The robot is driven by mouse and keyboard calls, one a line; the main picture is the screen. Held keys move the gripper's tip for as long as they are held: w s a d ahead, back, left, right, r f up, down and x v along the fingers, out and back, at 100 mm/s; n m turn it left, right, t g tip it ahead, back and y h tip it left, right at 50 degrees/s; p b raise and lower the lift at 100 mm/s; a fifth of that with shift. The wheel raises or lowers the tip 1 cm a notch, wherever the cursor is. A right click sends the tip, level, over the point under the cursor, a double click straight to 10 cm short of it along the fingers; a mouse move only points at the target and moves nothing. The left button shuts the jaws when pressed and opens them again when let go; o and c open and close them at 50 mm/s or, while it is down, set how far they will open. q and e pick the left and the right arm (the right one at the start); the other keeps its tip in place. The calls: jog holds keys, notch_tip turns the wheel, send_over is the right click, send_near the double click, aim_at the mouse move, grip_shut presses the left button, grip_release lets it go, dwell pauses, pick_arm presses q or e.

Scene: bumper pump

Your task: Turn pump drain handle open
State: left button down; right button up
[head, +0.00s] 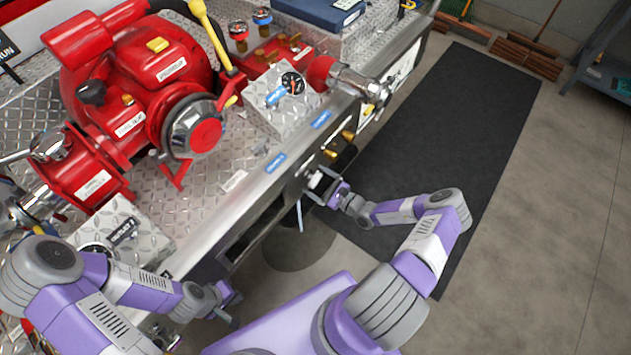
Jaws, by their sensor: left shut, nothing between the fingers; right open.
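The red pump (140,90) stands on the diamond-plate deck at the upper left. My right gripper (318,187) is open at the front panel below the deck edge, beside a small pale fitting and a thin hanging rod (299,215). Which of these small parts is the drain handle I cannot tell, and contact with the fingers is too small to make out. Brass fittings (348,135) stick out of the panel just above this gripper. My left gripper (228,305) is shut and empty in front of the panel at the lower left.
The metal deck edge (290,150) with blue labels runs diagonally between the pump and my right arm. A gauge box (283,103) and a chrome outlet (350,80) sit near it. A black mat (440,140) lies on the open floor to the right. Brooms (530,55) stand at the back.

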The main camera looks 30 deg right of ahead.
jog(key=shift+w+a, duration=0.2)
jog(key=shift+w, duration=0.3)
jog(key=shift+c, duration=0.4)
jog(key=c, duration=1)
jog(key=shift+o, duration=0.2)
